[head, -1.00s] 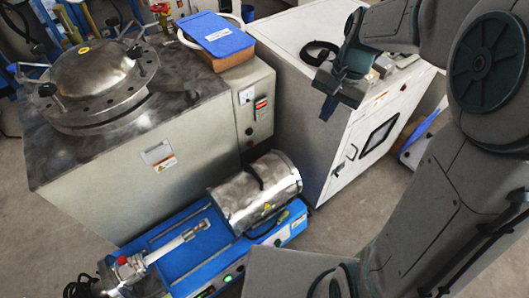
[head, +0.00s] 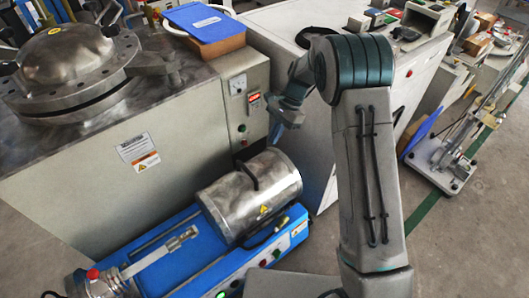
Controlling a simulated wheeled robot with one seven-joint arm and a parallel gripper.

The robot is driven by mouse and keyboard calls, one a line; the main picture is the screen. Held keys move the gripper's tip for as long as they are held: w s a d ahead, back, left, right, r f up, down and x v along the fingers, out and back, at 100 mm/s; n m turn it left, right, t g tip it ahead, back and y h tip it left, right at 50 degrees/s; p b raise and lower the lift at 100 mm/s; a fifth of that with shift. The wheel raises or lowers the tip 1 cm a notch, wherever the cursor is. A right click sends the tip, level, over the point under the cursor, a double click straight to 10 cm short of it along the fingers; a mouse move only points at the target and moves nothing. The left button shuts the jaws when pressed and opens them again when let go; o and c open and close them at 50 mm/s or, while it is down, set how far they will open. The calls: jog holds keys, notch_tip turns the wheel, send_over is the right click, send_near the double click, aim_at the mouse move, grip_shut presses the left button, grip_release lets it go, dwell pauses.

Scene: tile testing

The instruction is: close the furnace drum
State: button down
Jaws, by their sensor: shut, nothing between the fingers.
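The furnace drum (head: 233,204) is a shiny steel cylinder with a dark handle (head: 250,176) on top and a yellow warning label. It lies on the blue furnace base (head: 180,262), at the lower middle of the head view. I cannot tell whether its halves meet fully. My gripper (head: 274,137) is shut and empty, above and slightly right of the drum, apart from it. Its fingers are small and partly seen in front of the cabinets. A metal tube with a fitting (head: 155,255) extends left from the drum.
A grey cabinet (head: 110,175) with a round steel vessel (head: 65,65) stands behind left. A blue-topped box (head: 205,28) sits on its edge. A white cabinet (head: 290,65) stands behind my arm. Open floor (head: 450,245) lies at the right.

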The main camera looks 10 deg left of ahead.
jog(key=b, duration=0.3)
send_over(256, 172)
jog(key=w+d, duration=0.3)
notch_tip(256, 172, down, 8)
jog(key=shift+s+a+r+b, duration=0.1)
jog(key=shift+s+a+b, duration=0.5)
jog(key=shift+s+a, duration=0.6)
jog(key=shift+s+a+r, duration=0.2)
jog(key=shift+s+a, duration=0.15)
